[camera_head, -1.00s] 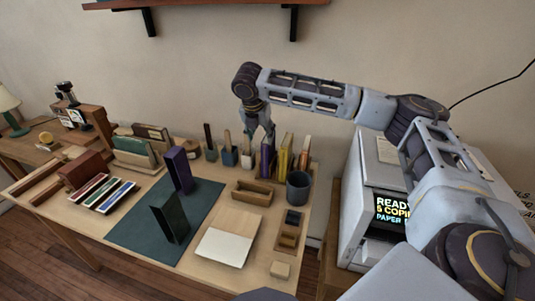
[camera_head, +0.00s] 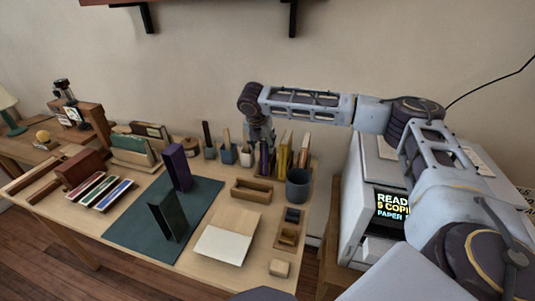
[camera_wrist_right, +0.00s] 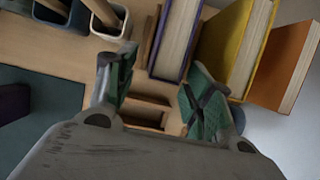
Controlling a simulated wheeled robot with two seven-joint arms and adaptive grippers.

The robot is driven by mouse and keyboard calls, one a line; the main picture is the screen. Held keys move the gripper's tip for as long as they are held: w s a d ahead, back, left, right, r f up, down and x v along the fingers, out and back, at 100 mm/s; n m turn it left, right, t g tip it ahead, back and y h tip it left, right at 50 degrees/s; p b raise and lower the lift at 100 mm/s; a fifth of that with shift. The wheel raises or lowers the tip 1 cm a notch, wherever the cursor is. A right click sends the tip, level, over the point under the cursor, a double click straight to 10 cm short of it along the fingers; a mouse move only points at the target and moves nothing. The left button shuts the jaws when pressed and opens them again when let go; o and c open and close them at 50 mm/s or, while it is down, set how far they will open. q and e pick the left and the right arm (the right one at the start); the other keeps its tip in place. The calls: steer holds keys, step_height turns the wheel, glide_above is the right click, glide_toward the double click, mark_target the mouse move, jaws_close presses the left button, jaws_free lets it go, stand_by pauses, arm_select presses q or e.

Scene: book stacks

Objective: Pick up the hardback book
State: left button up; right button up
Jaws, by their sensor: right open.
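Several books stand upright in a row at the back right of the table: a purple book (camera_head: 264,158), a yellow one (camera_head: 285,152) and an orange-brown one (camera_head: 303,151). I cannot tell which the task calls the hardback book. My right gripper (camera_head: 261,138) points down over the purple book, partly hiding it. In the right wrist view its green-padded fingers (camera_wrist_right: 160,90) are spread and empty. The purple book (camera_wrist_right: 176,38) shows between and beyond them, with the yellow book (camera_wrist_right: 236,40) by the right finger. I cannot tell whether they touch. My left gripper is out of view.
Pen cups (camera_head: 227,154) stand left of the row. A wooden tray (camera_head: 251,190) and a dark cup (camera_head: 298,186) lie in front. A purple block (camera_head: 178,166) and a dark green one (camera_head: 168,217) stand on the green mat (camera_head: 130,233). A printer (camera_head: 352,205) is at right.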

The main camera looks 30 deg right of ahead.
mark_target(264, 152)
steer(key=shift+d+f, duration=0.1)
steer(key=shift+f, duration=0.2)
steer(key=shift+w, duration=0.1)
steer(key=shift+f, duration=0.2)
steer(key=shift+d+f, duration=0.1)
steer(key=shift+f, duration=0.1)
steer(key=shift+d+f, duration=0.1)
steer(key=shift+f, duration=0.25)
steer(key=shift+f+b, duration=0.35)
steer(key=shift+x, duration=0.8)
steer(key=shift+w+d+f+b, duration=0.2)
steer(key=shift+f+b, duration=0.1)
steer(key=shift+f, duration=0.35)
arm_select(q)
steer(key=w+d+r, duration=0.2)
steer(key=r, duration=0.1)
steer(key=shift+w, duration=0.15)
arm_select(e)
steer(key=shift+c, duration=0.4)
